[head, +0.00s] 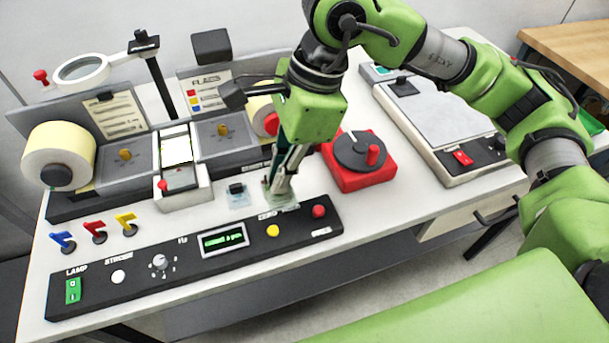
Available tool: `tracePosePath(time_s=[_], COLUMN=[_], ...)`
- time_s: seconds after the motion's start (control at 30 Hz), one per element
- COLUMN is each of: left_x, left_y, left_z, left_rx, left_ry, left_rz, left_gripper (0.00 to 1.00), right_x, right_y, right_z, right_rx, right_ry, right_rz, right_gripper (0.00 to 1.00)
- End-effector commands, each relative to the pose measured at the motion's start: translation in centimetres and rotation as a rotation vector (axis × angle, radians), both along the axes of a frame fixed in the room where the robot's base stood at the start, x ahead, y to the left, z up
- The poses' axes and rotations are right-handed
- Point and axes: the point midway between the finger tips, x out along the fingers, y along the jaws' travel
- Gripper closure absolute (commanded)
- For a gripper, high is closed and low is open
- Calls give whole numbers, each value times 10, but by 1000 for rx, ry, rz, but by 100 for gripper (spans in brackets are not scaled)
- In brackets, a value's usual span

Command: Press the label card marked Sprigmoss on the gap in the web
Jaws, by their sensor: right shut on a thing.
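My right gripper (279,188) points down at the table behind the control panel. It is shut on what looks like a label card (287,207), whose pale edge shows below the fingertips; its marking cannot be read. Another pale label card (238,199) with a dark grip block lies just left of it, also unreadable. The web runs between the left roll (58,157) and a right roll mostly hidden behind my gripper. A bright white window (177,149) stands between the grey plates, left of my gripper; I cannot make out the gap there. My left gripper is out of view.
A black control panel (130,279) with buttons and a display runs along the front. A red crank unit (358,178) stands close right of my gripper. A magnifier (82,69) overhangs the back left. Coloured flags (95,232) stand at left. A scale-like device (440,110) is at right.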

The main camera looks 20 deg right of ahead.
Motion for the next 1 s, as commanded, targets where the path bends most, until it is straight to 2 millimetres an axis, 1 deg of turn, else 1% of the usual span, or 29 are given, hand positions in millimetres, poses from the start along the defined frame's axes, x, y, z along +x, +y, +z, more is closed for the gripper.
tracePosePath(time_s=[0.17,0.27,0.33,0.57,0.6,0.7,0.8,1.0], left_x=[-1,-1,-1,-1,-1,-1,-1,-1], left_y=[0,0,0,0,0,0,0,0], left_z=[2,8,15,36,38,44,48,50], left_rx=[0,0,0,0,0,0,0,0], left_ry=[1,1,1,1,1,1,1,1], left_rz=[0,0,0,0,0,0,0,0], left_gripper=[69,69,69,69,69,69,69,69], right_x=[3,15,28,75,80,92,102,110], right_y=[-2,-11,-20,-52,-56,-64,-71,-75], right_z=[-1,-6,-11,-36,-45,-65,-79,-92], right_rx=[0,-2,-1,-2,-3,-2,-2,0], right_ry=[2,5,6,5,8,6,4,1], right_rz=[-2,-5,-7,-7,-5,-2,-2,3], right_gripper=[100,100,100,100,100,100,100,100])
